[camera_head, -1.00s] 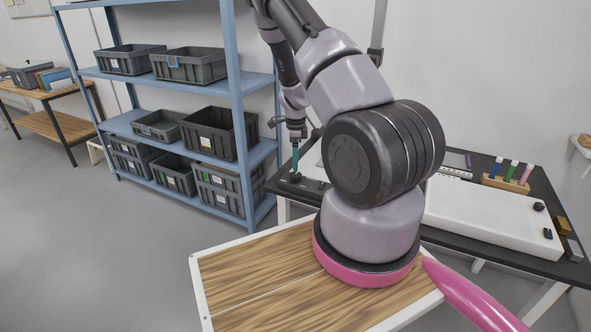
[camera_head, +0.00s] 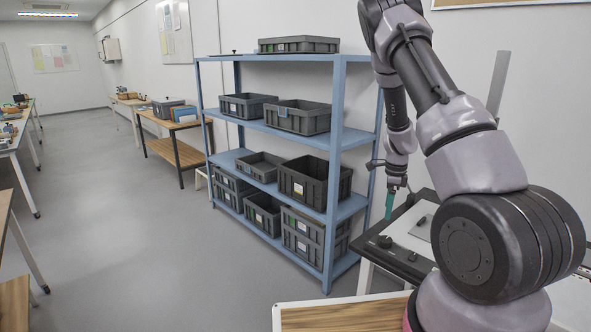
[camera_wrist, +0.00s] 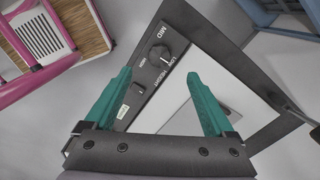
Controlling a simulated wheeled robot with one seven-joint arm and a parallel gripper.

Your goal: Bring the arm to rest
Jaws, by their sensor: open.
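My gripper (camera_wrist: 160,100) is open, with its two teal fingers apart and nothing between them. In the wrist view it points down over the corner of a dark-edged table with a control panel (camera_wrist: 150,75) that carries a knob. In the head view my gripper (camera_head: 389,205) hangs at the end of my folded arm, above the left end of that dark table (camera_head: 405,262). The fingertips look close to the panel, but I cannot tell the exact gap. Much of the table is hidden behind my arm.
A blue shelf rack (camera_head: 340,150) with several grey bins (camera_head: 315,180) stands left of my arm. Wooden-topped tables (camera_head: 175,150) stand further left along the wall. The grey floor (camera_head: 170,250) between them is clear.

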